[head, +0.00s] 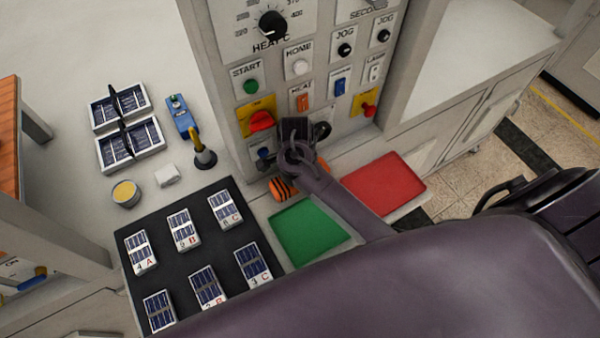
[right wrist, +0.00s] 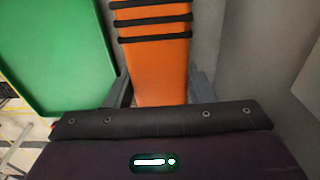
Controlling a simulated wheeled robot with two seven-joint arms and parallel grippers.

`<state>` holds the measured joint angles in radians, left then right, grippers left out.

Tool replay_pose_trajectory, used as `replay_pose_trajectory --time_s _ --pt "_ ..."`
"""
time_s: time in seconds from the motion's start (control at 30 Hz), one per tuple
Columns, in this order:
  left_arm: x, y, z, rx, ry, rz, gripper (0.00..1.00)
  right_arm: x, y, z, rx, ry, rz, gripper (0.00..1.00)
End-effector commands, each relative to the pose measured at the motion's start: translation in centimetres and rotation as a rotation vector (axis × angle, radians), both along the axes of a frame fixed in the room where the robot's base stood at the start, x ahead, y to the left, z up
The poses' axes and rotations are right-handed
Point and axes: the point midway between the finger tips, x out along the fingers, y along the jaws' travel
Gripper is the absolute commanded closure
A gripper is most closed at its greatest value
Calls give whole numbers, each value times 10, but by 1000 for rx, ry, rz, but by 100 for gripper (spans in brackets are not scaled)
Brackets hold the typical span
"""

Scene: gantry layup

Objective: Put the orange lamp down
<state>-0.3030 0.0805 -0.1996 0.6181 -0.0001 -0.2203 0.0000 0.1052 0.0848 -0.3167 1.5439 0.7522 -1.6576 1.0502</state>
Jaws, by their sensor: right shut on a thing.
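The orange lamp (head: 281,189), an orange body with black bands, shows partly behind my right wrist in the head view, low by the control panel and just behind the green tray. It also fills the upper middle of the right wrist view (right wrist: 155,70). My right gripper (right wrist: 160,92) is shut on it, with a grey finger on each side. My wrist and arm hide part of the lamp in the head view, so I cannot tell whether it touches the surface below. My left gripper is not in view.
The green tray (head: 308,234) and the red tray (head: 384,190) are empty. The control panel (head: 330,60), with knobs and buttons, rises close behind. A black mat (head: 165,250) with several cell cards lies left. White cell trays (head: 131,145) stand farther back.

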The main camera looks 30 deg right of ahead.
Motion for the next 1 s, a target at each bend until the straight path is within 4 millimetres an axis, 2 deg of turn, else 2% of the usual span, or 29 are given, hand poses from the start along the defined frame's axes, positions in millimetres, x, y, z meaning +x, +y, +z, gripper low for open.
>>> replay_pose_trajectory --time_s 0.33,0.37,0.4,0.77,0.87,1.0 --pt "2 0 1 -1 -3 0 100 1 0 -3 0 -1 0 100" --pt "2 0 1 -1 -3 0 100 1 0 -2 0 0 0 47" --pt "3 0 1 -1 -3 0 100 1 0 -2 0 -1 0 42" --pt "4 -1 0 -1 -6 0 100 2 -1 2 -2 -3 0 42" --pt "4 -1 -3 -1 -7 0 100 2 -1 14 -4 -5 1 42" --pt "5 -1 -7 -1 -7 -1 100 2 1 44 -3 -8 1 42"
